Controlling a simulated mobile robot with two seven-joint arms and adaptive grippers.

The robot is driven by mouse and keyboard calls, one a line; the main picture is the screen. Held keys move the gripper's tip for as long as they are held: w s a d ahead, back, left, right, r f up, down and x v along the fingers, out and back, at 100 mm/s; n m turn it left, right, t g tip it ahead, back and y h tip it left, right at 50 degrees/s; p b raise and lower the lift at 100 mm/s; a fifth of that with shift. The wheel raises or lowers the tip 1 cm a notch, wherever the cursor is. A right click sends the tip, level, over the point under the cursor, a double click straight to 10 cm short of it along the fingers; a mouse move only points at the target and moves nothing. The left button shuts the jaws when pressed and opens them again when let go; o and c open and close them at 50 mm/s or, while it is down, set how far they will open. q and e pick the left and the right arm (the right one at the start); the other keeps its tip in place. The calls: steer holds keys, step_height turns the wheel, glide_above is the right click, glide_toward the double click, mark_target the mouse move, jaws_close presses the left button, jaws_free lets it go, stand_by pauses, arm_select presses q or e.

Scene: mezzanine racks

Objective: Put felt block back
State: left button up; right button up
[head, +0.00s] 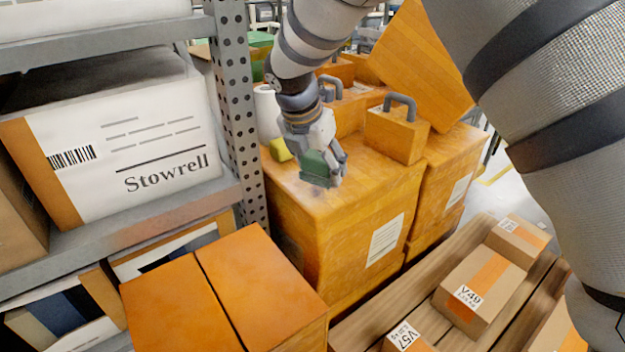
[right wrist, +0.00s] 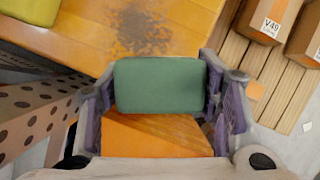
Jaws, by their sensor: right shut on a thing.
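The green felt block (head: 318,163) is held between the fingers of my right gripper (head: 322,172), over the front part of a tall orange box's top. In the right wrist view the felt block (right wrist: 158,86) sits squarely between the two purple-grey fingers (right wrist: 162,100), which are shut on it. An orange surface shows just below the block there. Whether the block's underside touches the box top cannot be told. My left gripper is not in view.
The orange box (head: 340,215) bears a yellow block (head: 281,151), a white roll (head: 267,112) and a handled orange case (head: 397,133). A perforated rack post (head: 238,110) stands left. Small cartons (head: 480,285) lie on slats at right. An orange carton (head: 225,290) is in front.

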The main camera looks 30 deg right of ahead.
mark_target(312, 157)
steer(key=shift+w+d+f, duration=0.35)
steer(key=shift+w+f, duration=0.15)
steer(key=shift+f, duration=0.15)
steer(key=f, duration=0.3)
steer(key=shift+w+d+f, duration=0.1)
steer(key=shift+w+f, duration=0.05)
steer(key=shift+w, duration=0.05)
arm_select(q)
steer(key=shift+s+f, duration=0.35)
arm_select(e)
steer(key=o, duration=1.1)
steer(key=shift+f, duration=0.1)
steer(key=p+v, duration=0.1)
steer(key=v, duration=1.1)
steer(key=shift+r, duration=0.3)
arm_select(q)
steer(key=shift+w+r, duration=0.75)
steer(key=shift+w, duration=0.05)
